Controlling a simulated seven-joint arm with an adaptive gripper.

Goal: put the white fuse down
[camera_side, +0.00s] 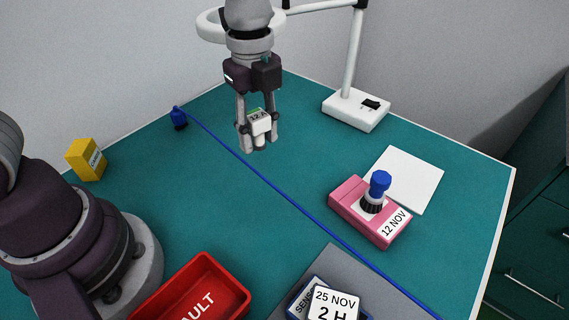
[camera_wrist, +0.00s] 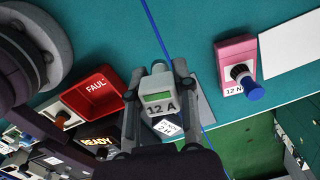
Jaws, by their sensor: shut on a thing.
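The white fuse (camera_side: 259,123) is a small white block with a green label, and "12 A" shows on it in the wrist view (camera_wrist: 158,100). My gripper (camera_side: 258,140) is shut on the fuse, with one finger at each side. It holds the fuse up in the air above the green table, apart from everything on it. In the wrist view the gripper (camera_wrist: 157,95) hides part of what lies below.
A pink box (camera_side: 350,214) marked "12 NOV" has a blue-topped plug standing on it. A white sheet (camera_side: 405,170), lamp base (camera_side: 356,110), yellow block (camera_side: 86,160), red "FAULT" bin (camera_side: 238,290) and grey mat (camera_side: 330,262) surround clear table. A blue cable (camera_side: 270,185) crosses it.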

